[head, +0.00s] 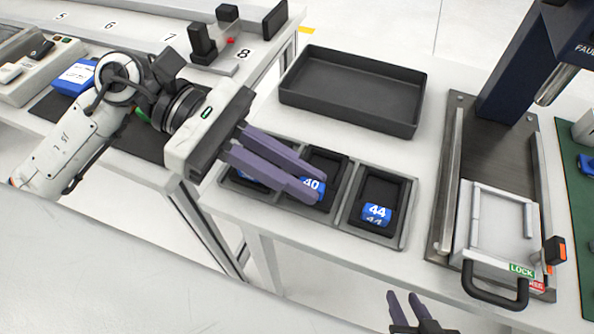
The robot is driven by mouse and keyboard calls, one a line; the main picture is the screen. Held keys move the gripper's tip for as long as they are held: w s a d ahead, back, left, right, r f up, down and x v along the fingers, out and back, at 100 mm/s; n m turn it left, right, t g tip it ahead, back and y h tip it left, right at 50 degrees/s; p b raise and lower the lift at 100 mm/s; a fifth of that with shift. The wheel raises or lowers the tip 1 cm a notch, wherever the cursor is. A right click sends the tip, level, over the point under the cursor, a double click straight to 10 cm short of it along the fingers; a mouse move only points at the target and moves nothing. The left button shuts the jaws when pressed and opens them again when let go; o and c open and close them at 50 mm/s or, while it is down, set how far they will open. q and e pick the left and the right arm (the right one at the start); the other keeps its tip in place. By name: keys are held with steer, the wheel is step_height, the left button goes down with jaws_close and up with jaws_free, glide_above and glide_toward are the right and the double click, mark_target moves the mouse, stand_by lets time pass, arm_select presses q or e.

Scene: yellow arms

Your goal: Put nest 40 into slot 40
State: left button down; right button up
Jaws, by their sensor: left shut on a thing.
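Nest 40 (325,163) is a small black open box with a blue block marked 40 (311,187) at its near side. It is at the middle compartment of a grey three-part holder (346,216); I cannot tell whether it is fully seated. My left gripper (318,182) reaches in from the left, its purple fingers shut on the nest and covering part of it. A slot 40 label is not readable. My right gripper (403,296) is open and empty at the bottom edge, apart from the holder.
Another black nest with a blue 44 block (377,213) sits in the right compartment. A large empty dark tray (350,119) lies behind. A press fixture with a clear lid and black handle (497,290) stands to the right.

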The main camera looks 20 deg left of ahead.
stand_by(0.5)
arm_select(q)
steer(key=shift+f+b, duration=0.5)
steer(key=shift+b, duration=0.15)
steer(key=c, duration=1.7)
jaws_free()
steer(key=b+v, duration=0.1)
steer(key=v, duration=0.8)
steer(key=shift+a, duration=0.4)
steer(key=shift+a+r, duration=0.2)
